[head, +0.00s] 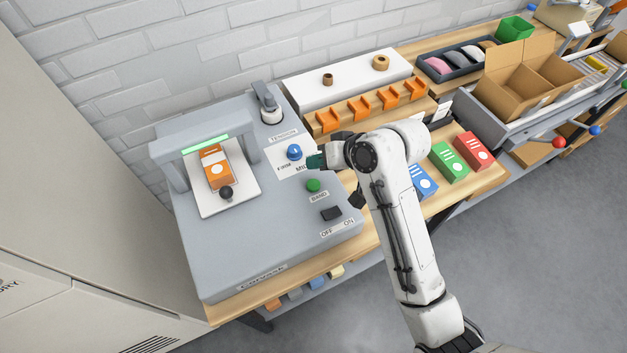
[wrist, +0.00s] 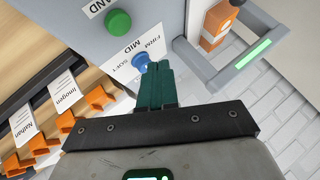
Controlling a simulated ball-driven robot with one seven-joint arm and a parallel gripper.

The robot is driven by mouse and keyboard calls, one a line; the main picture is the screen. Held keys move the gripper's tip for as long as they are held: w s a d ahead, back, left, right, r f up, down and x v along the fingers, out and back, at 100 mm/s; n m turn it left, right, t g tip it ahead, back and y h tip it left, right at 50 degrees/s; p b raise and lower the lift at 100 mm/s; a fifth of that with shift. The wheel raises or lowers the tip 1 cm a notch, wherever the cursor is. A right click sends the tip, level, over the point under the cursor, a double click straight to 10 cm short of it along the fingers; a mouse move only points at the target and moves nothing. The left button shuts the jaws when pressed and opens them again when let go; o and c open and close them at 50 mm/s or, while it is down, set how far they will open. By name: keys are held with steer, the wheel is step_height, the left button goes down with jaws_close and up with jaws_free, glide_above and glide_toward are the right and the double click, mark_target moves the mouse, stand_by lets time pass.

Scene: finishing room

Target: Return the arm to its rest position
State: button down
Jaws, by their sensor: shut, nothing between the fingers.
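My white arm reaches up over the bench from the lower right in the head view. My gripper (head: 316,161) is at the blue tension knob (head: 294,152) on the grey machine (head: 240,255). In the wrist view the green fingers of my gripper (wrist: 152,72) are together with nothing between them. Their tips are close to the blue knob (wrist: 140,62); I cannot tell whether they touch it. The knob's plate reads FIRM, MID and SOFT.
A green button (head: 313,185) and a black switch (head: 331,213) lie close by on the machine. An orange box (head: 216,167) stands under the machine's arch. Orange holders (head: 359,104) and blue, green and red boxes (head: 449,162) sit beside my arm. Grey floor is open at the right.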

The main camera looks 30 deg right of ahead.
stand_by(0.5)
steer(key=s+f, duration=0.1)
steer(key=s, duration=0.1)
steer(key=s+d+f+h, duration=0.1)
steer(key=s, duration=0.2)
steer(key=s+f+g+h, duration=0.1)
steer(key=s, duration=0.2)
steer(key=shift+s+d+f+n, duration=0.15)
steer(key=shift+f+n, duration=0.05)
steer(key=shift+n, duration=0.2)
steer(key=s+d+n+g+h, duration=0.1)
steer(key=s+d+h, duration=0.25)
steer(key=s, duration=0.65)
steer(key=s+d+f+g+b, duration=0.2)
steer(key=s+f+g+b, duration=0.2)
steer(key=s+f, duration=0.6)
steer(key=shift+s+d+f+m, duration=0.2)
steer(key=shift+s+f+m, duration=0.05)
steer(key=shift+s+m, duration=0.15)
steer(key=shift+w, duration=0.15)
stand_by(1.2)
